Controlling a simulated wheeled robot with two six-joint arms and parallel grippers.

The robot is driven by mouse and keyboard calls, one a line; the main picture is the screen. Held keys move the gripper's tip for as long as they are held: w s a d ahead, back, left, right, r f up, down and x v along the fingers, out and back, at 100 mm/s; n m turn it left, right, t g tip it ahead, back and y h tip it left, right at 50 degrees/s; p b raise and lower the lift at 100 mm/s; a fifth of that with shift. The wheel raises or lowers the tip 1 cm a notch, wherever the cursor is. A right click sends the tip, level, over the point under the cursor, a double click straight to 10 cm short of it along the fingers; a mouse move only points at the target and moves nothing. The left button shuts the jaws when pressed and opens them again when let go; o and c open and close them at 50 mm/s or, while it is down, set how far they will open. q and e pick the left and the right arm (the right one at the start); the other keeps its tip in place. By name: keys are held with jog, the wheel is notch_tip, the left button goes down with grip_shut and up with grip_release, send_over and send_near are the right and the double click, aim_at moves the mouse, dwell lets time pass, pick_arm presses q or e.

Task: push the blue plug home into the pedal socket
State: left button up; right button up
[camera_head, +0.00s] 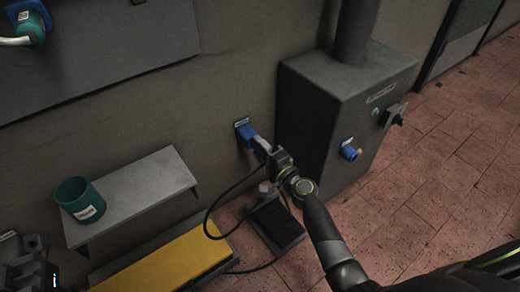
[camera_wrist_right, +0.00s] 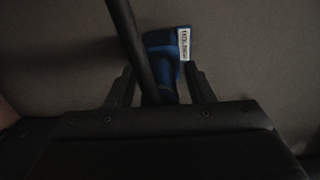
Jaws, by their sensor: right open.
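A blue socket (camera_head: 242,124) with a white label sits low on the wall, left of the grey cabinet. The blue plug (camera_head: 260,147) points at it; it is at or in the socket mouth, and I cannot tell how deep. My right gripper (camera_head: 269,153) is open around the plug's rear. In the right wrist view, blue plug and socket parts (camera_wrist_right: 162,65) show between the two dark fingers (camera_wrist_right: 160,88), with a black cable crossing in front. A dark blocky shape (camera_head: 27,265) at the lower left may be my left gripper; its jaws are unclear.
The grey cabinet (camera_head: 325,100) stands close right, with a blue fitting (camera_head: 349,151) on its front. A black pedal (camera_head: 276,222) and a yellow-topped step (camera_head: 165,265) are below. A teal cup (camera_head: 80,199) stands on a grey shelf (camera_head: 140,190). The cable (camera_head: 212,215) loops down.

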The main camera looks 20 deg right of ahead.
jog(key=shift+c, duration=0.2)
dwell(0.7)
grip_shut()
jog(key=shift+s, duration=0.1)
jog(key=shift+v, duration=2.95)
